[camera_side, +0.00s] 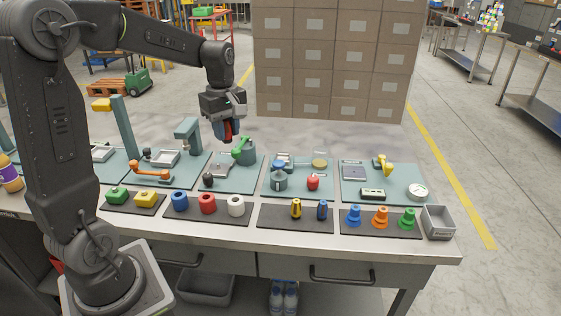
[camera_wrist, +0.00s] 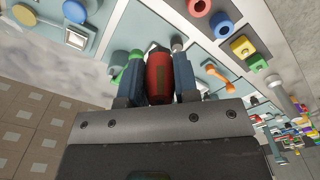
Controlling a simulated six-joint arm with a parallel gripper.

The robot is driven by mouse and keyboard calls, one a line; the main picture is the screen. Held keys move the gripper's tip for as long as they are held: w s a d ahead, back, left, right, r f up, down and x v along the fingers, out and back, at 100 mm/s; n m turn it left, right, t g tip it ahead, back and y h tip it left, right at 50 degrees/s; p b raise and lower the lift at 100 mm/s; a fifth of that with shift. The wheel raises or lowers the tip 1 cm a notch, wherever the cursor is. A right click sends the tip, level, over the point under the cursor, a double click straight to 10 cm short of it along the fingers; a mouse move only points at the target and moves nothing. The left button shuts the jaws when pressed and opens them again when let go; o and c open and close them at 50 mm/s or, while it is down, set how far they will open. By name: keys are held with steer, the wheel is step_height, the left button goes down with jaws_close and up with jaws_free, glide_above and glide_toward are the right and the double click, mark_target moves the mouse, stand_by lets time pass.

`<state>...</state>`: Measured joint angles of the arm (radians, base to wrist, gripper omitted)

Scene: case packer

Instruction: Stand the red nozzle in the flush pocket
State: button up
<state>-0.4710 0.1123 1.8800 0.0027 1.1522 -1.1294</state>
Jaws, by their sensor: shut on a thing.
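The red nozzle (camera_wrist: 158,78) is held upright or nearly so between the two fingers of my gripper (camera_wrist: 160,68). In the side view the red nozzle (camera_side: 228,131) shows at the tip of my gripper (camera_side: 229,126), in the air above the back of the bench. They are near a green lever (camera_side: 241,146) on a dark green body. In the wrist view the nozzle's lower part is hidden by the gripper body. I cannot tell which spot on the bench is the flush pocket.
In front, dark trays (camera_side: 270,217) hold colored rings, a yellow and a blue nozzle, and cones. A grey bin (camera_side: 438,222) stands at the right. Cardboard boxes (camera_side: 330,60) rise behind.

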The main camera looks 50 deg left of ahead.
steer(key=w+a+n, duration=0.3)
steer(key=w+a, duration=0.9)
steer(key=w+d+f, duration=0.2)
steer(key=f, duration=0.2)
steer(key=w+d+f, duration=0.2)
steer(key=w+f, duration=0.1)
steer(key=f, duration=0.1)
steer(key=w+d+f, duration=0.3)
steer(key=f, duration=0.1)
steer(key=shift+w, duration=0.25)
steer(key=shift+w+d+f, duration=0.25)
steer(key=shift+f, duration=1.95)
steer(key=shift+f, duration=0.15)
steer(key=o, duration=0.9)
steer(key=shift+o, duration=0.2)
